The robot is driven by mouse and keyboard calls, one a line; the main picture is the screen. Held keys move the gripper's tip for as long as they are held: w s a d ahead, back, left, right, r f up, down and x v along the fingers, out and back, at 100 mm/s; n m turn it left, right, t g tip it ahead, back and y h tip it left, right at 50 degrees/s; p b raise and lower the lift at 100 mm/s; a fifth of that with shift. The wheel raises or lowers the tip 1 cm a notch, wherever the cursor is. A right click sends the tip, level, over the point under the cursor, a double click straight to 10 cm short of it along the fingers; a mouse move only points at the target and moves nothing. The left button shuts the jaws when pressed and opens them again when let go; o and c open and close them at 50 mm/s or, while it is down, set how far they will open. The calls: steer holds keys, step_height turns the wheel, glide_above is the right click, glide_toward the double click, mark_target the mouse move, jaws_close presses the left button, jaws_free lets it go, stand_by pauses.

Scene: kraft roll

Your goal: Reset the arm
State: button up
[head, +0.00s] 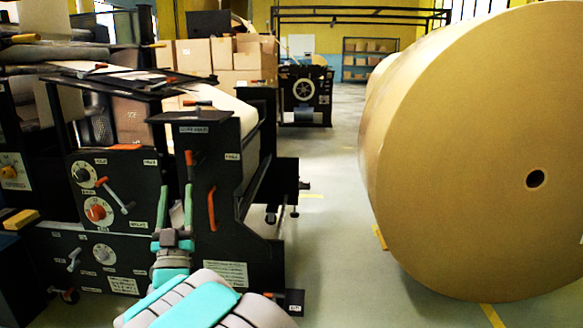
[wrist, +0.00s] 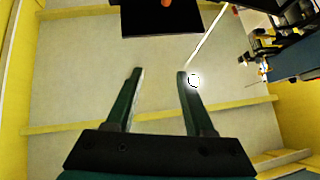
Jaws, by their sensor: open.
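My arm (head: 195,300), teal and grey, rises from the bottom of the head view in front of the dark machine. My gripper (wrist: 159,72) is open in the wrist view, with two dark green fingers apart and nothing between them. In the head view its slim green fingers appear to stand upright before the machine's panel, and I cannot tell the gap to it. A bright round glint sits by the right finger in the wrist view.
The dark machine (head: 225,190) with knobs and levers fills the left. A huge kraft roll (head: 480,130) stands at the right. Pale floor (head: 335,225) lies clear between them. Cardboard boxes (head: 240,60) are stacked behind. The wrist view shows yellow bands (wrist: 230,107).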

steer(key=w+d+f+g, duration=0.4)
steer(key=w+d+g, duration=0.3)
steer(key=w+d, duration=0.1)
steer(key=s+d+f+g+p, duration=0.2)
steer(key=s+d+f+g, duration=0.55)
steer(key=d, duration=0.35)
steer(key=s+d+f+g+h, duration=0.1)
steer(key=s+d+g, duration=0.3)
steer(key=s, duration=0.9)
steer(key=s+d+f+m+g+h, duration=0.1)
steer(key=s+d+f+g, duration=0.2)
steer(key=s+d, duration=0.7)
steer(key=s+d+f+g+h+p, duration=0.1)
steer(key=s+d+g, duration=0.5)
steer(key=s, duration=1.2)
steer(key=shift+s+d+f+m+g+h, duration=0.15)
steer(key=shift+d+f+m+g+h, duration=0.25)
steer(key=shift+d+f, duration=0.45)
